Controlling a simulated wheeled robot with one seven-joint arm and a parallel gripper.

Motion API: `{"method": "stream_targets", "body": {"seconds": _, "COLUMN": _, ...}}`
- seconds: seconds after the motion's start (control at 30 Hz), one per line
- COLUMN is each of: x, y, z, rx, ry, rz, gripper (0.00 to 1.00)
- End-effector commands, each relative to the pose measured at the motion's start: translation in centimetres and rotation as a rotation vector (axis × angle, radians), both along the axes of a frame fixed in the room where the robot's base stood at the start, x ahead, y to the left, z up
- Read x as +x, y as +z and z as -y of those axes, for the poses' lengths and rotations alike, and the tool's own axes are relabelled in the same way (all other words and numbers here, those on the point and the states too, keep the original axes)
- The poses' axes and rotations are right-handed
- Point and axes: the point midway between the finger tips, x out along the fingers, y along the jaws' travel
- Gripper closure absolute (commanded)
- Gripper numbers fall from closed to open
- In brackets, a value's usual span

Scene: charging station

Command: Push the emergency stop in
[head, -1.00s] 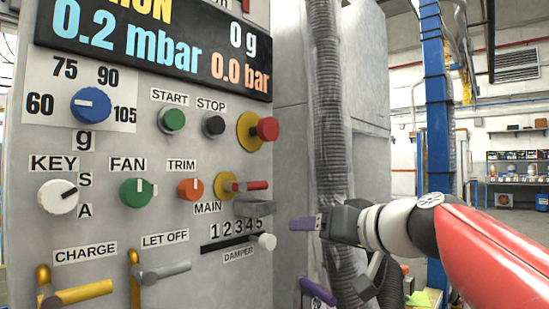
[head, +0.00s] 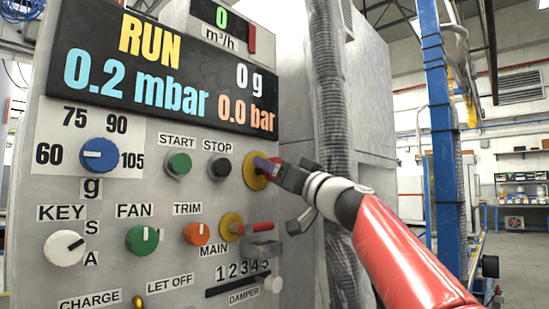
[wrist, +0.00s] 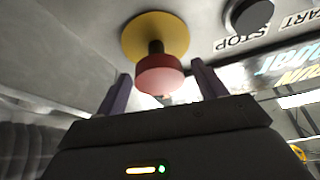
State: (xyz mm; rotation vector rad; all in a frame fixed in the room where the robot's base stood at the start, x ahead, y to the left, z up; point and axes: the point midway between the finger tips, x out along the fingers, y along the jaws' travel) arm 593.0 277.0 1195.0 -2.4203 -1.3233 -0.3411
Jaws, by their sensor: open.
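The emergency stop is a red mushroom button (wrist: 158,76) on a dark stem in front of a round yellow plate (wrist: 140,38). A gap with the stem shows between the red head and the plate. In the head view the yellow plate (head: 250,172) is right of the STOP button, and my gripper hides most of the red head. My gripper (head: 270,167) is open in front of it. In the wrist view its two purple fingers stand on either side of the red head, apart from each other. I cannot tell whether they touch it.
The black STOP button (head: 221,167) and green START button (head: 179,164) lie to the left. Below is a red-handled MAIN switch (head: 254,228) on a yellow plate. A ribbed grey hose (head: 333,110) runs down the right side of the panel. The display (head: 165,60) reads RUN.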

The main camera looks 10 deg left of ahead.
Motion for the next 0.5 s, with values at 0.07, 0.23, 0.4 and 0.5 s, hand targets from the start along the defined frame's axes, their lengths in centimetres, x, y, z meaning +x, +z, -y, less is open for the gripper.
{"method": "stream_targets", "body": {"seconds": 0.07, "x": 0.32, "y": 0.48, "z": -0.56, "rx": 0.000, "ry": 0.001, "rz": 0.000, "gripper": 0.30}}
{"method": "stream_targets", "body": {"seconds": 0.23, "x": 0.59, "y": 0.37, "z": -0.83, "rx": 0.000, "ry": -0.001, "rz": 0.000, "gripper": 0.30}}
{"method": "stream_targets", "body": {"seconds": 0.4, "x": 0.57, "y": 0.33, "z": -0.80, "rx": 0.000, "ry": -0.001, "rz": 0.000, "gripper": 0.31}}
{"method": "stream_targets", "body": {"seconds": 0.5, "x": 0.56, "y": 0.34, "z": -0.80, "rx": 0.000, "ry": -0.001, "rz": 0.000, "gripper": 0.44}}
